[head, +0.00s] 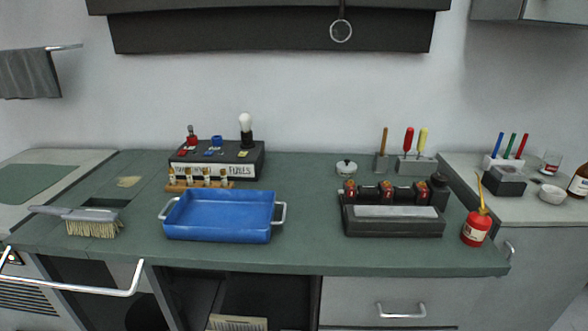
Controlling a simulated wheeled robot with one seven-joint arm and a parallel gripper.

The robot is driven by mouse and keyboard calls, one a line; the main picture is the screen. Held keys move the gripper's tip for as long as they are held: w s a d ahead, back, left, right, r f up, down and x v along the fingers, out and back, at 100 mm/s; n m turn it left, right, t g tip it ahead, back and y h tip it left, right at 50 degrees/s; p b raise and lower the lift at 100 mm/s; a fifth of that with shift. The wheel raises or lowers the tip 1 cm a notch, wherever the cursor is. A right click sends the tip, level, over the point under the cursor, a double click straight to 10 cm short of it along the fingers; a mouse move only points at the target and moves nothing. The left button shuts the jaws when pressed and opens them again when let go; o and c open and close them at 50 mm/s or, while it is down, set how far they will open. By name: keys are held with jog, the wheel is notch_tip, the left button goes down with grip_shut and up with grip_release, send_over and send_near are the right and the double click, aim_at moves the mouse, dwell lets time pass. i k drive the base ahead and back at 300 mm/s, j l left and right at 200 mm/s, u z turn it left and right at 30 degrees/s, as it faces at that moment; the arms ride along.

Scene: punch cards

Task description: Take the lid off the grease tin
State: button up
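My gripper is not in view.
The tool block (417,167) holds upright handled tools. A blue tray (218,216), brush (92,221) and red oil can (476,228) stand along the worktop (300,255). The middle is clear.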

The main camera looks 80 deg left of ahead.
aim_at(347, 167)
jog(key=u, duration=2.5)
jog(key=i, duration=0.9)
